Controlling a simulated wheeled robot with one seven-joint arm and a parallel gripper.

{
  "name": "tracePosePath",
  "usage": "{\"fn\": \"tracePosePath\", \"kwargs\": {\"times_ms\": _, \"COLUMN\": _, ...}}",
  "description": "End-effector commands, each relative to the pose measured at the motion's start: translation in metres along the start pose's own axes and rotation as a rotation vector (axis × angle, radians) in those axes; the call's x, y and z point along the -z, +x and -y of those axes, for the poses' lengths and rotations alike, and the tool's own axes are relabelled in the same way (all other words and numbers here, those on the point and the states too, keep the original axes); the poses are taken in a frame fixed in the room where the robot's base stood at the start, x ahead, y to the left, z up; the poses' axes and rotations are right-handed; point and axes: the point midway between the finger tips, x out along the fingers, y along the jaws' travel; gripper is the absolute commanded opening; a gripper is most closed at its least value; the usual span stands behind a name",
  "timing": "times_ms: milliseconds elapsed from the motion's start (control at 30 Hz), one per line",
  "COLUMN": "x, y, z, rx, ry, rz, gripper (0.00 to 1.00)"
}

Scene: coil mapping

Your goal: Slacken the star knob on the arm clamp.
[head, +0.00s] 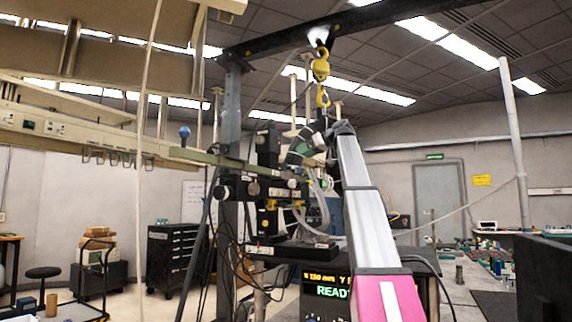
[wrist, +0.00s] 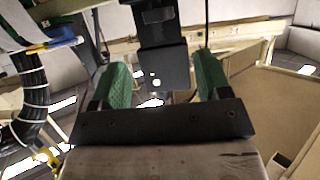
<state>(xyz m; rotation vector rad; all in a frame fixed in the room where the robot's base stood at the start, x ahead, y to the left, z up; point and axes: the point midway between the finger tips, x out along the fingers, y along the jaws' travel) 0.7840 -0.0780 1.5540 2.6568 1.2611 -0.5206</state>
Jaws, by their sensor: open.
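My gripper (wrist: 162,72) is open, with its two green-padded fingers spread apart in the wrist view. A black plate-like part (wrist: 160,45) with small bright holes shows between and beyond the fingers; I cannot tell whether they touch it. In the head view my gripper (head: 305,146) is small, at the upper part of the black stage assembly (head: 268,190), partly hidden by my own wrist. Round dark knobs (head: 222,192) show at the left of this assembly. I cannot pick out the star knob or the clamp for certain in either view.
A yellow hoist hook (head: 321,68) hangs just above my arm. A pale horizontal beam (head: 75,133) with a blue ball-topped lever (head: 184,132) is at left. A green-lit display (head: 330,288) stands below. In the wrist view, a black ribbed hose (wrist: 33,95) is at left.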

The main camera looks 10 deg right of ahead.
Motion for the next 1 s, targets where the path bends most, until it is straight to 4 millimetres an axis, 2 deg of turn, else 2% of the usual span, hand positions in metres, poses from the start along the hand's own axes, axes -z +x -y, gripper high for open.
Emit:
{"fn": "tracePosePath", "kwargs": {"times_ms": 100, "x": 0.001, "y": 0.0, "z": 0.002, "rx": -0.031, "ry": 0.004, "rz": 0.01, "gripper": 0.7}}
{"fn": "tracePosePath", "kwargs": {"times_ms": 233, "x": 0.001, "y": 0.012, "z": 0.001, "rx": -0.031, "ry": 0.005, "rz": 0.011, "gripper": 0.7}}
{"fn": "tracePosePath", "kwargs": {"times_ms": 700, "x": 0.001, "y": 0.089, "z": -0.001, "rx": -0.028, "ry": 0.003, "rz": 0.01, "gripper": 0.7}}
{"fn": "tracePosePath", "kwargs": {"times_ms": 1000, "x": 0.0, "y": 0.105, "z": -0.002, "rx": -0.03, "ry": 0.003, "rz": 0.01, "gripper": 0.7}}
